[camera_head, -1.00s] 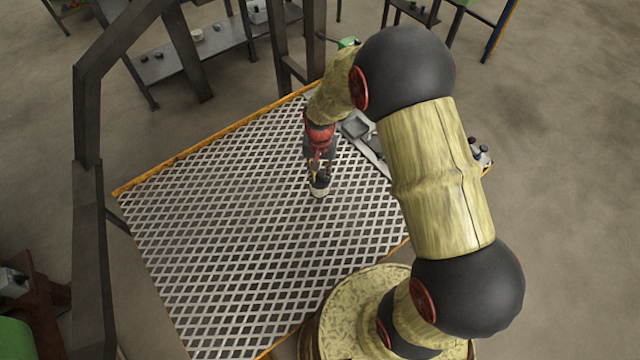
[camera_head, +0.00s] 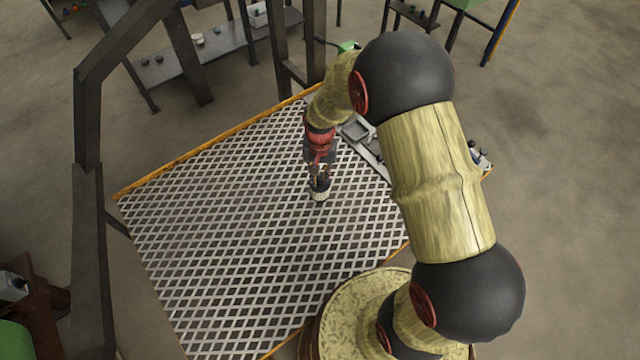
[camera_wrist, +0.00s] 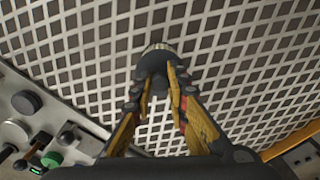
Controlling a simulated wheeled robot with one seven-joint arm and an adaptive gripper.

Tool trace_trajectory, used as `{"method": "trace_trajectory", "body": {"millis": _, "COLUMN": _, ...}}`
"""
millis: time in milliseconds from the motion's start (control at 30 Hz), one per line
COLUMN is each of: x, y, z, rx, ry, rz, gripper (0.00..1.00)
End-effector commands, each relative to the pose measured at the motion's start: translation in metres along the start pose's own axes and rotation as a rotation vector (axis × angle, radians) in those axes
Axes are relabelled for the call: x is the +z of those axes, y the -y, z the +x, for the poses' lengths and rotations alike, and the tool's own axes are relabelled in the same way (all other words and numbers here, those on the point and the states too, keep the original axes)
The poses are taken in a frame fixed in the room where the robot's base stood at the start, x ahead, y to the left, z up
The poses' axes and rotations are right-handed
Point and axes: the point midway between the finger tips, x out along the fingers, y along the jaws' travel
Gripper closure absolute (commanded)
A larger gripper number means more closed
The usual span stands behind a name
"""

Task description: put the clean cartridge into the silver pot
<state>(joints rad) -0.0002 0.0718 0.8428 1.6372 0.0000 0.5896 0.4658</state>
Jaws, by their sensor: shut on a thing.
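My gripper (camera_head: 319,178) is over the mesh table and points down. Its fingers are shut on a small cylinder, which I take to be the cartridge (camera_head: 319,196), with a dark upper part and a pale, silvery lower end. In the wrist view the dark part (camera_wrist: 157,70) sits between the fingertips, and a silvery rim shows past it. I cannot tell how far the cartridge is above the mesh. I cannot make out the silver pot for certain in either view.
The table's white mesh top (camera_head: 210,230) is clear to the left and in front. A grey panel with knobs and a green button (camera_wrist: 52,158) lies along one table edge. A dark metal frame (camera_head: 88,130) stands at the left. A rear shelf (camera_head: 180,65) holds small items.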

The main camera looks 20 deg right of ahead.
Motion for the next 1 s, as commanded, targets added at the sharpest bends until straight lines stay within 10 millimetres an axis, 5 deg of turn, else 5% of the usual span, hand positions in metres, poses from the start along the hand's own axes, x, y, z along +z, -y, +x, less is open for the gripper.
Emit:
{"method": "trace_trajectory", "body": {"millis": 433, "x": 0.001, "y": -0.001, "z": -0.036, "rx": -0.001, "ry": -0.001, "rz": 0.000, "gripper": 1.00}}
{"method": "trace_trajectory", "body": {"millis": 800, "x": 0.047, "y": -0.022, "z": -0.096, "rx": -0.001, "ry": -0.002, "rz": 0.000, "gripper": 1.00}}
{"method": "trace_trajectory", "body": {"millis": 1000, "x": 0.079, "y": -0.037, "z": -0.109, "rx": -0.001, "ry": -0.001, "rz": 0.000, "gripper": 1.00}}
